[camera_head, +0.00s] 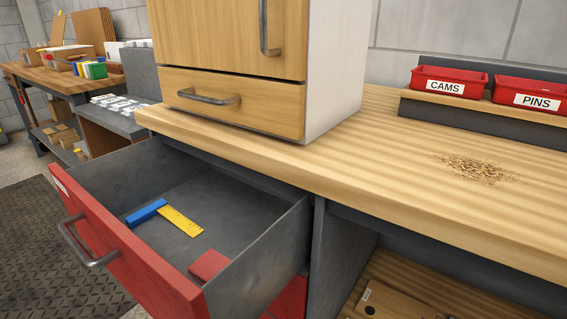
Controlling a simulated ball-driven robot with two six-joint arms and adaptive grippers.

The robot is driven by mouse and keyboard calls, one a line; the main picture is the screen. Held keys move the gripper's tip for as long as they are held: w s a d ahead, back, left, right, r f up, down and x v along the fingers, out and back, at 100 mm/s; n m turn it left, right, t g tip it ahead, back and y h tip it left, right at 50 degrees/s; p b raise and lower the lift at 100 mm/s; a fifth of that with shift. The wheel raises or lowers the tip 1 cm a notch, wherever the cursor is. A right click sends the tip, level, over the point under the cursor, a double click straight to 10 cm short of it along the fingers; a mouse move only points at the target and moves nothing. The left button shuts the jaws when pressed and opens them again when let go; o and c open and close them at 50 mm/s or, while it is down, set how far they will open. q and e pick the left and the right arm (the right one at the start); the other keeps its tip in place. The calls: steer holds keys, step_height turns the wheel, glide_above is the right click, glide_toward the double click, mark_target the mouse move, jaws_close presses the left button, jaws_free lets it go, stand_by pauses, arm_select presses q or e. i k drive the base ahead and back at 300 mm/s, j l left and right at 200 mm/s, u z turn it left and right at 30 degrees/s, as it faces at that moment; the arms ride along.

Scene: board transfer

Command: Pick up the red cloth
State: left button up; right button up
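A small flat red piece, which looks like the folded red cloth (208,265), lies in the open drawer (250,258) near its front right corner, close to the red drawer front. The drawer is pulled well out from under the wooden bench top. Neither of my grippers is in view.
A blue block (147,212) and a yellow ruler-like piece (181,221) lie in the drawer. A wooden cabinet (235,102) stands on the workbench (375,165). Wood shavings (478,168) lie at right, before red bins CAMS (448,82) and PINS (532,93).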

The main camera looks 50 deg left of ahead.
mark_target(207, 267)
steer(key=u, duration=1.85)
